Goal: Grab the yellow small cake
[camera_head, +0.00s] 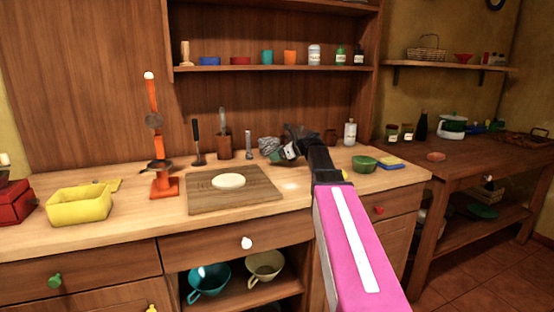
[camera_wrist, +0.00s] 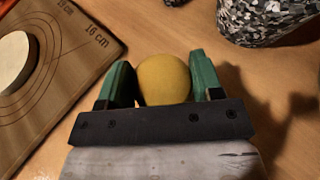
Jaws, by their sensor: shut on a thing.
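The small yellow cake (camera_wrist: 164,80) is a round yellow piece between the two green fingers of my gripper (camera_wrist: 162,82) in the wrist view. The fingers are shut on its left and right sides. The counter shows close behind it; I cannot tell whether the cake touches it. In the head view my pink arm reaches over the counter, and my gripper (camera_head: 290,150) is at the far side, right of the cutting board. The cake is hardly visible there.
A cutting board (camera_head: 258,198) with a pale round disc (camera_head: 228,181) lies left of my gripper. A speckled grey object (camera_wrist: 268,20) stands close beyond it at the right. A green bowl (camera_head: 364,164) is to the right, and a yellow tub (camera_head: 80,206) at the left.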

